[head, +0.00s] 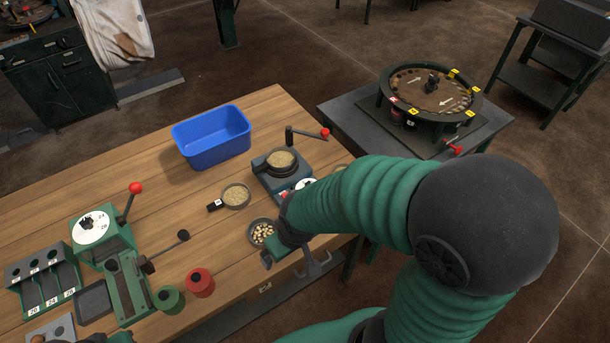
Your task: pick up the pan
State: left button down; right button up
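A small round pan (236,196) with pale grain in it and a labelled dark handle lies on the wooden table, in front of the blue bin. A second dark round pan (262,232) holds pale chunks and sits nearer the table's front edge. Another round dish of grain (281,160) rests on a grey device. My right arm comes in from the right, and my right gripper (288,252) is at the table's front edge, just right of the pan of chunks. The arm covers much of the gripper, so its opening is unclear. My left gripper cannot be made out.
A blue bin (211,137) stands at the back of the table (110,165). The grey device (268,178) has a red-knobbed lever. A green press (112,245), green and red rolls and a slotted rack stand at the left. A side table carries a round carousel (431,90).

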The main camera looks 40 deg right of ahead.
aim_at(281, 159)
jog(key=z, duration=1)
